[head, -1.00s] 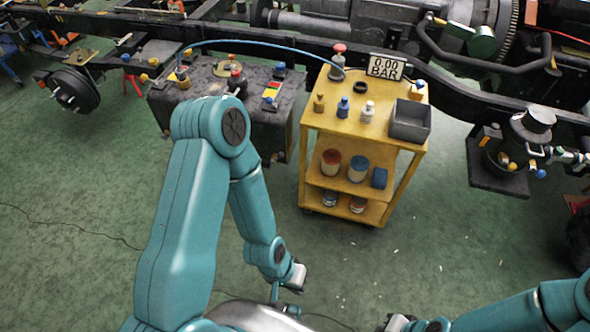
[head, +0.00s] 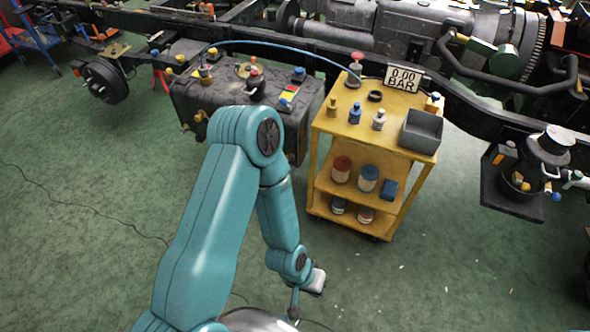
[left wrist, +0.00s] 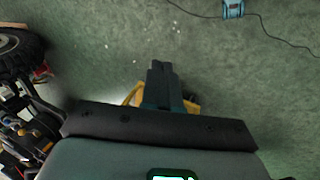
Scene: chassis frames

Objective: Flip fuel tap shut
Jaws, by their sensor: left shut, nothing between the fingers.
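The dark fuel tank (head: 232,119) hangs on the chassis frame at the upper left of the head view. Several small fittings stand on it: a red-topped one (head: 255,82), a blue-knobbed one (head: 299,75) and a coloured block with a blue knob (head: 285,102). I cannot tell which is the fuel tap or how its lever stands. My left gripper (left wrist: 160,72) is shut and empty in the left wrist view, with green floor beyond it. In the head view my left arm bends down, its wrist low over the floor, well short of the tank. My right gripper is out of view.
A blue hose (head: 275,46) arches from tank to cart. Open green floor (head: 90,230) lies in front.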

